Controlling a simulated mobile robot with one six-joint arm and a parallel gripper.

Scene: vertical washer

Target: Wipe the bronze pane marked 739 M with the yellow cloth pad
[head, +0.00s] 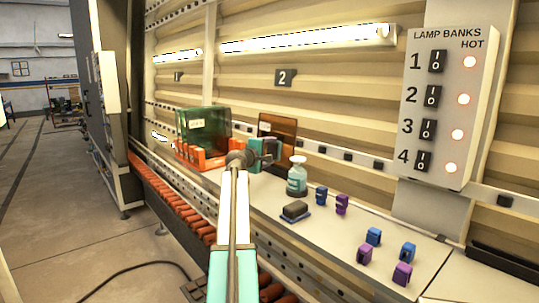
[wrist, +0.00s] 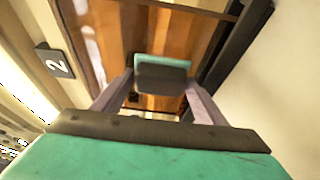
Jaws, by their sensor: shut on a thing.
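The bronze pane (head: 287,126) stands upright at the back of the bench, and it fills the upper middle of the wrist view (wrist: 115,40). A pale streaky patch shows on its left part; I cannot tell smear from reflection. I cannot read 739 M on it. My gripper (wrist: 161,82) is shut on a pad block with a teal top and dark grey body (wrist: 161,76), in front of the pane. Its face toward the pane is hidden, so I see no yellow and cannot tell if it touches. In the head view my gripper (head: 270,152) partly covers the pane.
A green pane (head: 207,128) stands in an orange rack to the left. A teal bottle (head: 297,178), a dark block on a blue base (head: 295,211) and several blue and purple clips (head: 403,273) stand on the bench. A lamp switch panel (head: 445,105) is at right.

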